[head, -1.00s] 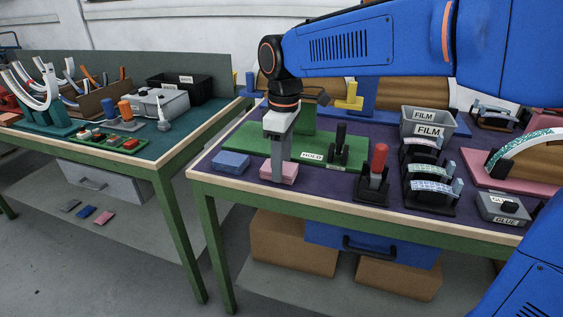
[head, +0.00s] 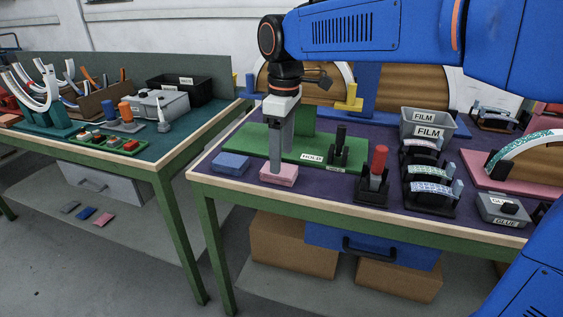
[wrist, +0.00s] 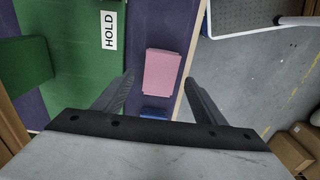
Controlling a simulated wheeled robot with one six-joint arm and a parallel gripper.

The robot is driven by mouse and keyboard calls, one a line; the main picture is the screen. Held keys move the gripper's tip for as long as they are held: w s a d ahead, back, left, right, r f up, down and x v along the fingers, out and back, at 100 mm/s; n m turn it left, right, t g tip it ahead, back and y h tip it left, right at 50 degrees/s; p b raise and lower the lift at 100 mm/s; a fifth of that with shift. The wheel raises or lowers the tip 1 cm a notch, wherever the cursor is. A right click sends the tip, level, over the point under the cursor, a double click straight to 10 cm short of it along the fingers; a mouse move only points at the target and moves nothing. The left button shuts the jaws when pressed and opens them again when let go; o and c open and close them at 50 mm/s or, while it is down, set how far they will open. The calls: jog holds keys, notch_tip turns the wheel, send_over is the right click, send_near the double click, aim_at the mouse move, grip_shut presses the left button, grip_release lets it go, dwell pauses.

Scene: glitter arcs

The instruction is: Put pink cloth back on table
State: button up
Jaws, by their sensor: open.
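The pink cloth (head: 279,175) is a small folded block lying on the purple-topped table (head: 312,184) near its front edge. In the wrist view the pink cloth (wrist: 162,71) lies flat between and beyond the fingers. My gripper (head: 279,155) is open, pointing down just above the cloth, apart from it as far as I can see.
A blue cloth (head: 231,163) lies left of the pink one. The green HOLD board (head: 250,140) is behind. A red-topped tool in a black stand (head: 376,172) stands to the right. Another pink cloth (head: 104,218) lies on the low shelf at left.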

aim_at(283, 169)
notch_tip(283, 169, up, 8)
jog(key=shift+d+r, duration=0.15)
jog(key=shift+s, duration=0.1)
dwell(0.4)
